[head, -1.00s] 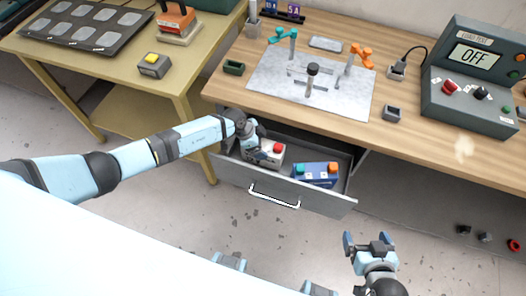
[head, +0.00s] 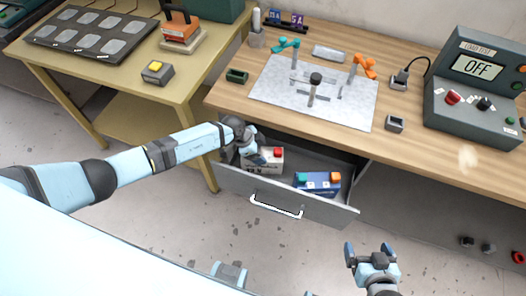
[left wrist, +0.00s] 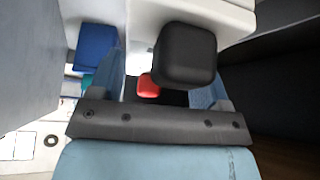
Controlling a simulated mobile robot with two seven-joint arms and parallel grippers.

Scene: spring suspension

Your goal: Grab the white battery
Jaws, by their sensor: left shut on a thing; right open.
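The white battery (head: 266,161), with a red terminal on top, is at the left end of the open drawer (head: 330,214) in the head view. My left gripper (head: 249,148) is shut on it from above. In the left wrist view the white battery (left wrist: 232,14) fills the top, with its black terminal (left wrist: 185,56) and red terminal (left wrist: 148,86) near the fingers. I cannot tell if its underside clears the drawer floor. My right gripper (head: 370,252) is open and empty, low in front of the drawer.
A blue battery (head: 318,186) lies in the drawer to the right of the white one. The wooden bench (head: 415,150) overhangs the drawer's back and carries a metal plate (head: 270,87) and a load tester (head: 470,110). A yellow table (head: 120,85) stands to the left.

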